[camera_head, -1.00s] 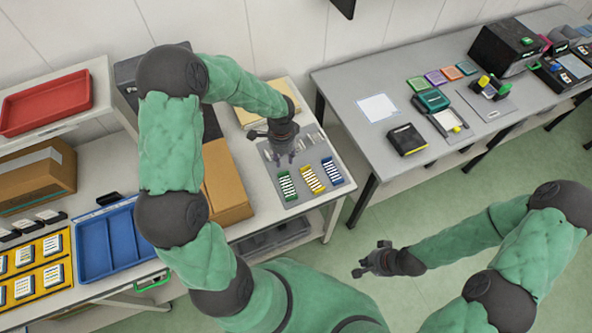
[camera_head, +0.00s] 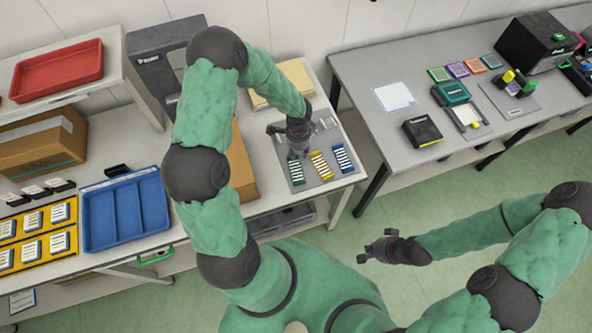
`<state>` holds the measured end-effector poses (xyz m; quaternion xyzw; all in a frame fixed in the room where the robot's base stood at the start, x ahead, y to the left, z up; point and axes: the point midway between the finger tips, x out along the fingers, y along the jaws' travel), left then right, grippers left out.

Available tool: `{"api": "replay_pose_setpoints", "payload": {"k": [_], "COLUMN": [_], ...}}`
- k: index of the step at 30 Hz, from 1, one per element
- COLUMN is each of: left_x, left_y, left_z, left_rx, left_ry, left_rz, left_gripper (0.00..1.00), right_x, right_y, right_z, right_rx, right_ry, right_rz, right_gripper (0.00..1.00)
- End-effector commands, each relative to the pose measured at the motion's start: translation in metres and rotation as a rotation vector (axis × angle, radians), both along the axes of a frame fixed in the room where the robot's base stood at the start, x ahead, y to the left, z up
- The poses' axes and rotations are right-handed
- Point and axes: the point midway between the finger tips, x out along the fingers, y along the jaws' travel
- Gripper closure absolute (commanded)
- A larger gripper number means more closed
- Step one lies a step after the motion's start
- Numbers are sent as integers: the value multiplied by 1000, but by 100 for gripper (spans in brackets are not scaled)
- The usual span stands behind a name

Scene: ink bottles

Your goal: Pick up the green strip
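The green strip (camera_head: 296,172) lies on a grey mat at the front of the white table, left of a yellow strip (camera_head: 321,166) and a blue strip (camera_head: 343,158). My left gripper (camera_head: 299,152) points down just above the far end of the green strip and hides part of that end. Its fingers are small and dark here; I cannot tell whether they touch the strip or how far apart they are. My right gripper (camera_head: 376,253) is open and empty over the floor, away from the table.
Pale pieces (camera_head: 328,123) lie on the mat behind the strips. A cardboard box (camera_head: 241,168) stands left of the mat, with a blue tray (camera_head: 125,212) further left. A grey table (camera_head: 375,135) stands to the right, across a gap.

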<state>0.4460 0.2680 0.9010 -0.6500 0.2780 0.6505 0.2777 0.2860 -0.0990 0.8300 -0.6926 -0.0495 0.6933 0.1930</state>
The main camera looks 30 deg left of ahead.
Motion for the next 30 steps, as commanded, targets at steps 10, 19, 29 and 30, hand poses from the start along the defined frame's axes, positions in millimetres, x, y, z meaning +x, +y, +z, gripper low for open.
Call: {"api": "replay_pose_setpoints", "payload": {"k": [10,19,29,30], "left_x": [0,0,0,0], "left_y": [0,0,0,0], "left_z": [-13,-13,-13,-12], "left_rx": [0,0,0,0], "left_ry": [-1,-1,-1,-1], "left_rz": [0,0,0,0], "left_gripper": [66,100,100,100], "right_x": [0,0,0,0], "right_y": [0,0,0,0], "right_z": [-2,-2,-2,-2], "right_rx": [0,0,0,0], "right_ry": [0,0,0,0], "right_rz": [0,0,0,0], "right_gripper": [100,100,100,100]}}
